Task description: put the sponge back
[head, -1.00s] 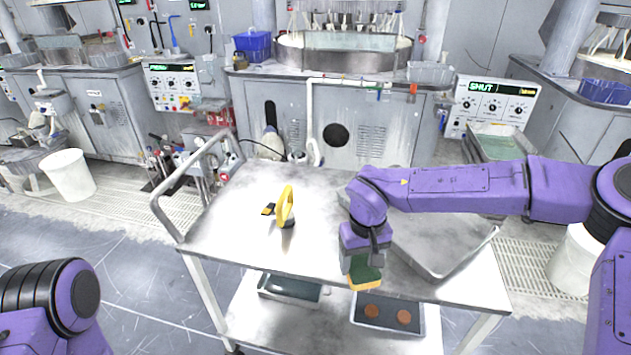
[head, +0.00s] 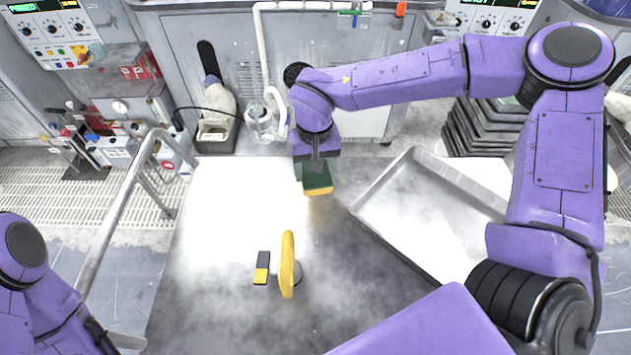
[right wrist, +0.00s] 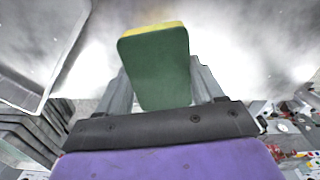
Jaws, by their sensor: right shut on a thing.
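The sponge (head: 318,184) is green with a yellow layer. My right gripper (head: 317,172) is shut on it, over the far part of the cart top, left of the metal tray. In the right wrist view the sponge (right wrist: 157,68) sits between the fingers, its green face towards the camera. I cannot tell whether it touches the cart top. My left gripper is not in view; only part of my left arm shows at the left edge of the head view.
The metal tray (head: 368,221) lies at the right of the cart top (head: 205,270). A yellow-handled tool (head: 288,264) stands near the middle, beside a small black and yellow block (head: 262,268). A cart rail (head: 106,232) runs along the left. The left part of the top is clear.

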